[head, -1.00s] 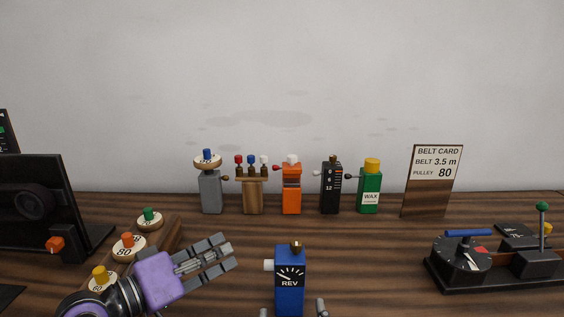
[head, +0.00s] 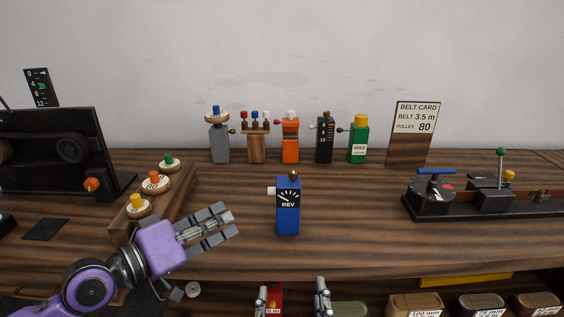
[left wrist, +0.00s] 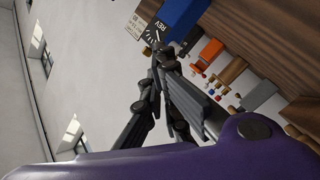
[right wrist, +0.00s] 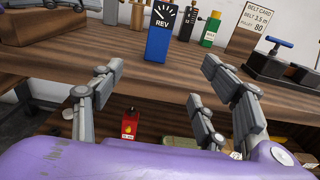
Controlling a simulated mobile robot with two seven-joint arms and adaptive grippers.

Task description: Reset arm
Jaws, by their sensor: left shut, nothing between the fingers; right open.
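My left gripper (head: 224,222) is over the bench in the head view, its fingers together and empty, left of the blue REV meter (head: 288,218). Its fingers also show closed in the left wrist view (left wrist: 160,62). My right gripper (head: 292,290) is open and empty below the bench's front edge, apart from the meter. In the right wrist view its fingers (right wrist: 162,64) are spread, with the meter (right wrist: 160,38) standing upright beyond them. My purple left forearm comes in from the lower left; most of my right arm is out of the head view.
A wooden rack (head: 180,200) holds pulleys on the left, beside a black machine (head: 45,150). Several small devices and a belt card (head: 414,130) stand at the back. A black lever unit (head: 440,205) is at right. Boxes (head: 415,302) fill a shelf below.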

